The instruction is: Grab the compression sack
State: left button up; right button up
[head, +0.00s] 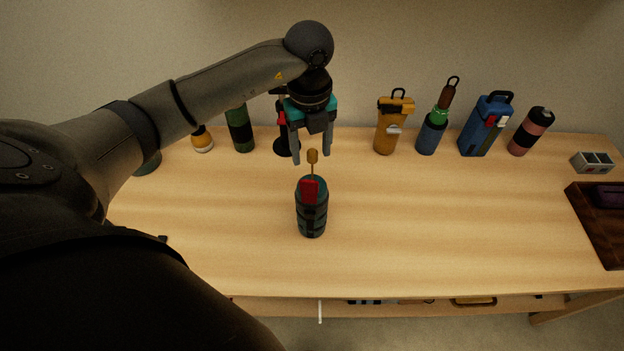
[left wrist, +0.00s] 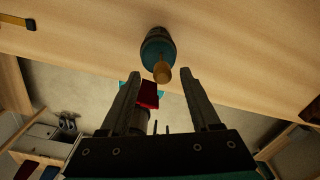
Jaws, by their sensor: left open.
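The likely compression sack (head: 312,222) is a dark teal upright cylinder with black straps, a red tag and a thin stem ending in a tan knob. It stands on the table near the middle. In the left wrist view the sack (left wrist: 155,44) is at the top, its knob pointing toward the fingers. My left gripper (head: 312,158) is open, fingers down, around the knob's place in the head view. In the left wrist view the left gripper (left wrist: 160,74) has nothing visibly clamped. Contact with the knob cannot be told. My right gripper is not in view.
Along the table's back stand a yellow container (head: 389,133), a blue bottle with green (head: 428,139), a blue jug (head: 478,130), a pink and black bottle (head: 525,138) and a green bottle (head: 238,132). A brown tray (head: 592,238) lies right. The table right of the sack is clear.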

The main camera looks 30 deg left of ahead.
pick_arm(q)
jog(key=shift+w+f, duration=0.2)
jog(key=shift+f, duration=2.95)
grip_shut()
jog(key=shift+r, duration=0.1)
